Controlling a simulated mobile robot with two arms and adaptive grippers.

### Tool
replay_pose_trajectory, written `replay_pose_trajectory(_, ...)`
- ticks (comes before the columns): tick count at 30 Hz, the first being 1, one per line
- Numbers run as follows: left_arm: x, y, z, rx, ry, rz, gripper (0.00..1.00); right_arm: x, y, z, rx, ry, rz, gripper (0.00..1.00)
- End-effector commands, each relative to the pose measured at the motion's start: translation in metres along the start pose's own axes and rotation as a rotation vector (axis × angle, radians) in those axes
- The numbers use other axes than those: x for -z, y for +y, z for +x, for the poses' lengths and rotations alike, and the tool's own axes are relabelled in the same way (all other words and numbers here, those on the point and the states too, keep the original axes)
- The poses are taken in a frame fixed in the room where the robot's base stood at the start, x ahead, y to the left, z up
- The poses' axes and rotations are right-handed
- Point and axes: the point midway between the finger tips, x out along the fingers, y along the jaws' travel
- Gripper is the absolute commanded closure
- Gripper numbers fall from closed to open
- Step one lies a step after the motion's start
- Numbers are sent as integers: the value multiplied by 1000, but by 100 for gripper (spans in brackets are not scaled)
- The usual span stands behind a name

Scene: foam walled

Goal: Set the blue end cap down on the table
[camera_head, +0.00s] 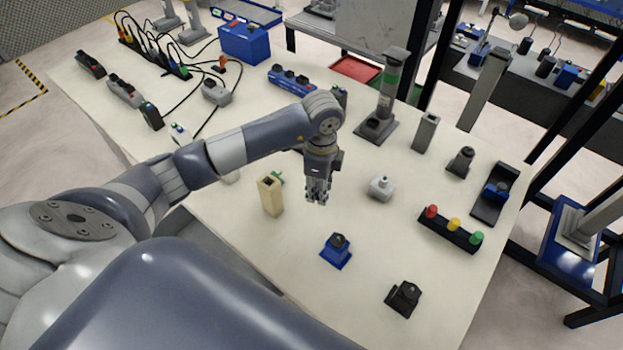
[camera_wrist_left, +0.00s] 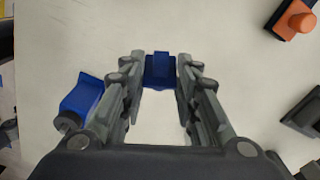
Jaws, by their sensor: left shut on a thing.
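My left gripper (camera_head: 317,198) points down over the pale table (camera_head: 375,228). In the left wrist view its fingers are shut on a small blue block-like part, the blue end cap (camera_wrist_left: 160,72), at the fingertips. In the head view the cap is hidden by the fingers or too small to make out. I cannot tell whether it touches the table. My right gripper is in neither view.
A tan block (camera_head: 270,195) stands left of the gripper, a grey fitting (camera_head: 381,188) right. A blue part with a dark knob (camera_head: 336,251), a black part (camera_head: 403,299) and a three-button panel (camera_head: 450,231) lie nearer. Bare table lies between them.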

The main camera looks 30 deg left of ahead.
Motion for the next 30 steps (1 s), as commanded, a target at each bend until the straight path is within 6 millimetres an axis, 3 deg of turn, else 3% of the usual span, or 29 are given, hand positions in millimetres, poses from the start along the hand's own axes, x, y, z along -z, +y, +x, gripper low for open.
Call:
replay_pose_trajectory(10,0,0,40,-1,0,1,87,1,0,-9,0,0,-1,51)
replay_pose_trajectory(22,1,0,47,1,1,3,87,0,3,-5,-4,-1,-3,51)
replay_pose_trajectory(23,1,0,46,2,1,3,66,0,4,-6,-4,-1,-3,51)
replay_pose_trajectory(25,1,0,46,1,1,3,51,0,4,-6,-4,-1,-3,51)
replay_pose_trajectory(30,1,0,45,1,1,3,51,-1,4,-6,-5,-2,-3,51)
